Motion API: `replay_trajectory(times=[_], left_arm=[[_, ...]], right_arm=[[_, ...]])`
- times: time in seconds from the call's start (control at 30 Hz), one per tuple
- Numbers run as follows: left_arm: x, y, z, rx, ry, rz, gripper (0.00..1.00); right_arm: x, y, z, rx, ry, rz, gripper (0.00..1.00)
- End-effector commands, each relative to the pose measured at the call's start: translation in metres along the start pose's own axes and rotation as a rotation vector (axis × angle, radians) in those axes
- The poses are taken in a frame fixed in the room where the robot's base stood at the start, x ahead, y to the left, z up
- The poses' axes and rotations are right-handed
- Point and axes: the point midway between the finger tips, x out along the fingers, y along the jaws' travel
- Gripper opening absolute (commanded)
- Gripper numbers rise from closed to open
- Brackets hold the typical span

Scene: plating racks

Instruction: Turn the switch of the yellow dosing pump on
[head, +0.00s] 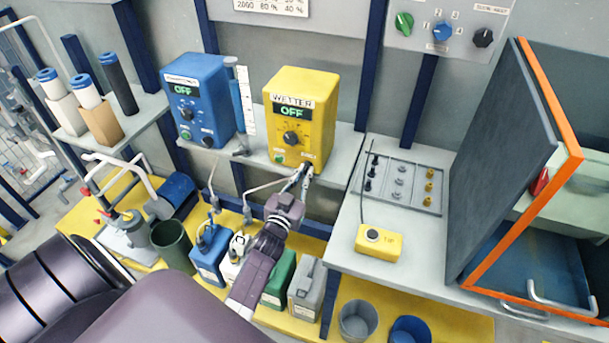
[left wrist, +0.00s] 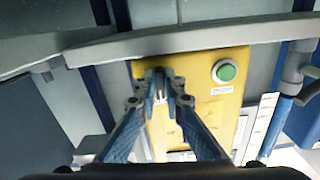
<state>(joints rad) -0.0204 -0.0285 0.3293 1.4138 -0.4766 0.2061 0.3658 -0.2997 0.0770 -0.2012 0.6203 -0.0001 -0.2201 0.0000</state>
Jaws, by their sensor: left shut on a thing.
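The yellow dosing pump (head: 318,128) stands on the grey shelf, labelled WETTER, and its display (head: 292,112) reads OFF. Its front has a dark knob (head: 291,138), a green button (head: 280,158) and a small dark switch (head: 308,168) at the lower right. My left gripper (head: 305,174) is at that lower right corner, its fingertips shut on the switch. In the left wrist view, the fingers (left wrist: 160,80) close together against the yellow face (left wrist: 205,100), beside the green button (left wrist: 226,72). The fingertips hide most of the switch, so its exact position cannot be told.
A blue pump (head: 205,95), also reading OFF, stands to the left, with a measuring tube (head: 240,105) between the pumps. Several canisters (head: 305,290) stand below the shelf. A yellow box marked TIP (head: 380,243) and a grey tray (head: 428,200) lie on the right bench.

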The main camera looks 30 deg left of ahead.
Motion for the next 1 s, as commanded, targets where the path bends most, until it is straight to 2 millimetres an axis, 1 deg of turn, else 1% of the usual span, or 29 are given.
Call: replay_trajectory(times=[0.2,0.5,0.73,1.0], left_arm=[[0.000,-0.001,0.001,0.199,0.000,0.000,0.00],[0.000,-0.002,0.001,0.413,-0.001,0.000,0.00],[0.000,-0.002,0.000,0.507,-0.001,0.001,0.00],[0.000,-0.003,0.000,0.545,-0.001,0.001,0.00]], right_arm=[[0.005,0.001,0.001,0.000,0.000,0.001,0.26],[0.010,0.003,0.001,0.000,-0.001,0.003,0.26],[0.012,0.004,0.002,0.000,-0.001,0.005,0.26],[0.012,0.004,0.002,0.000,-0.001,0.005,0.26]])
